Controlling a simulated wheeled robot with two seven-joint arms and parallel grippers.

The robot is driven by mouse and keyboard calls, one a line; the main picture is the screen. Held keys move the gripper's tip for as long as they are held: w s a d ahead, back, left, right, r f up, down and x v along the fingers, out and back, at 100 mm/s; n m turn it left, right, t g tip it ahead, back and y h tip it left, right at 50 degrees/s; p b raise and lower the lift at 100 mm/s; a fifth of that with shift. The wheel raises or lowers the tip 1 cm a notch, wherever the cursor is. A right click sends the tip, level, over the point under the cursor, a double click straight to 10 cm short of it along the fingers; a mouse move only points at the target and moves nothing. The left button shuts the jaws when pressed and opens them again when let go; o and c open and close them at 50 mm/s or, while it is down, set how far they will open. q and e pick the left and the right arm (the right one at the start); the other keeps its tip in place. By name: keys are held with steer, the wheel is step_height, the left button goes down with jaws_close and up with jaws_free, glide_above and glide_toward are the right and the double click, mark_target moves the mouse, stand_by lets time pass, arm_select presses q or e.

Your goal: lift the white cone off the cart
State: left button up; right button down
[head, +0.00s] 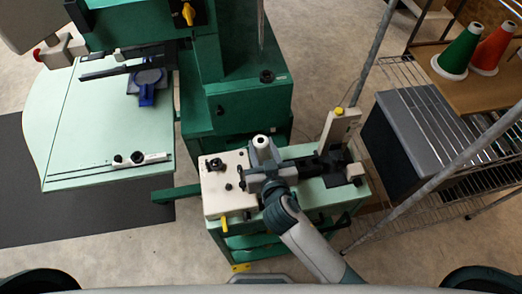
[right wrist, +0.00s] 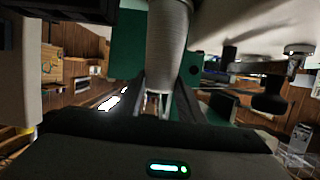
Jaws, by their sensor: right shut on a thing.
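The white cone (head: 263,146) is seen from above near the back edge of the green cart (head: 337,197), beside its cream panel. My right gripper (head: 264,168) reaches over the cart from the front and is shut on the cone. In the right wrist view the cone (right wrist: 168,45) looks grey-white and stands between the two fingers. The cone's foot is hidden, so I cannot tell whether it touches the cart. My left gripper is not in view.
A cream upright post (head: 338,128) stands on the cart right of my gripper. A green machine (head: 235,100) is close behind. A metal pole (head: 372,55) rises at the right. A wire rack holds a green cone (head: 460,50) and a red cone (head: 493,48).

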step_height(320, 180, up, 10)
steer(key=shift+r+b, duration=0.1)
steer(key=shift+b, duration=0.7)
step_height(320, 180, up, 4)
steer(key=p, duration=0.4)
stand_by(0.5)
